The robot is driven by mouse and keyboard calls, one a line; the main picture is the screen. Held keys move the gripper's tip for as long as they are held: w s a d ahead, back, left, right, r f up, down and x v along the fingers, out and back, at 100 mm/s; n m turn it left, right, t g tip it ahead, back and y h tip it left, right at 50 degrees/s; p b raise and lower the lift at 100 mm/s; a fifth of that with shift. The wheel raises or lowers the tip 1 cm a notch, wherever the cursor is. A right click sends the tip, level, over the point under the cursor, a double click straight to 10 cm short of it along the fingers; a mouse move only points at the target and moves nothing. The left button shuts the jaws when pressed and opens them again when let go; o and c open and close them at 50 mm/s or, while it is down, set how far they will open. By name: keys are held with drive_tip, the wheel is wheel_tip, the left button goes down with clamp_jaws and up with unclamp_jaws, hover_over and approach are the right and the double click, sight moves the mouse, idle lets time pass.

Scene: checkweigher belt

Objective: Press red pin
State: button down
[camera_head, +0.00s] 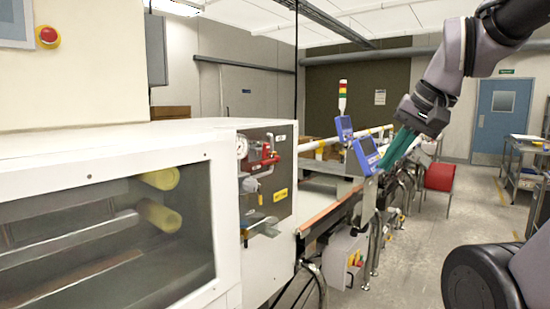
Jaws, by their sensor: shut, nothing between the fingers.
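On the side panel of the white machine (268,215) is a small red fitting (267,156), with a round gauge at its left. I cannot tell for certain which red part is the pin. My gripper (389,164) has teal fingers, shut and empty, pointing down and to the left. It is at the right of the panel, well apart from both red parts in the picture.
A conveyor line with blue screens (366,147) runs back behind the panel, near my gripper in the picture. A signal tower (342,95) stands over it. Grey floor (430,232) is clear in the aisle.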

sight(273, 157)
drive_tip(key=w+a+f+m+g+y, duration=0.2)
drive_tip(key=w+a+m+y, duration=0.25)
drive_tip(key=a, duration=0.25)
drive_tip(key=w+a+f+m+g+y, duration=0.2)
drive_tip(key=w+a+m+y, duration=0.15)
drive_tip(key=a+y, duration=0.3)
drive_tip(key=w+d+f+m+t, duration=0.1)
drive_tip(key=w+f+m+t, duration=0.1)
drive_tip(key=w+m+t, duration=0.3)
drive_tip(key=w+d+f+m+t+y, duration=0.1)
drive_tip(key=w+m+t, duration=0.4)
drive_tip(key=w, duration=0.5)
wheel_tip(273, 157, down, 2)
drive_tip(key=d+m, duration=0.1)
drive_tip(key=m, duration=0.1)
drive_tip(key=shift+d+m+t, duration=0.2)
drive_tip(key=shift+m+t, duration=0.1)
drive_tip(key=shift+m, duration=0.1)
drive_tip(key=shift+w, duration=0.1)
drive_tip(key=x, duration=1.4)
drive_tip(key=shift+a, duration=0.15)
